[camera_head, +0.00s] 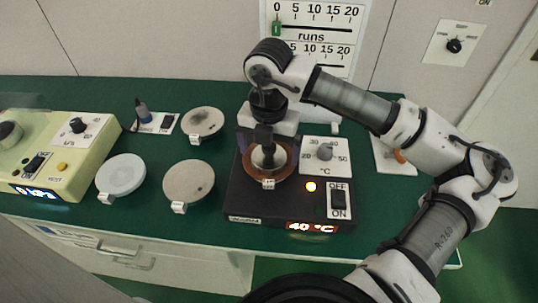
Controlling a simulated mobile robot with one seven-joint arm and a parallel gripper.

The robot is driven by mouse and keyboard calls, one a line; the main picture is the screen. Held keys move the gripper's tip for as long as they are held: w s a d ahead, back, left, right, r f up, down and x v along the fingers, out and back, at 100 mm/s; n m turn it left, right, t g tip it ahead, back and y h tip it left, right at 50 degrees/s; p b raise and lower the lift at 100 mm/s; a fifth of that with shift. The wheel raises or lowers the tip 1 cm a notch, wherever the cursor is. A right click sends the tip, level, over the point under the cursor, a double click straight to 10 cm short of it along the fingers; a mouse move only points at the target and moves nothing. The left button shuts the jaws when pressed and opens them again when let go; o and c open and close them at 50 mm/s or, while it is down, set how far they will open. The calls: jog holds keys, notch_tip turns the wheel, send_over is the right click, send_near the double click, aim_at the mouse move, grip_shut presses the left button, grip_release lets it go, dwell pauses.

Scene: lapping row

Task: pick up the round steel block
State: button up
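A small pale silvery round piece (267,160), which looks like the round steel block, sits on the brown round plate (287,170) of a black heater. It is partly hidden by my gripper. My gripper (266,146) points down right over this piece, its dark tip at or very near its top. I cannot tell whether the fingers touch it, or whether they are open or shut.
The black heater (243,203) reads 40 °C and has an ON/OFF switch (339,202). Tagged grey discs lie to the left: one at the back (203,121), one in front (189,183), one paler (121,174). A yellow-green machine (85,150) stands far left on the green bench (150,215).

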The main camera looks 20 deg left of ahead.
jog(key=c, duration=1.8)
jog(key=shift+c, duration=0.2)
jog(key=shift+r, duration=0.15)
notch_tip(320, 180, up, 18)
jog(key=b, duration=0.1)
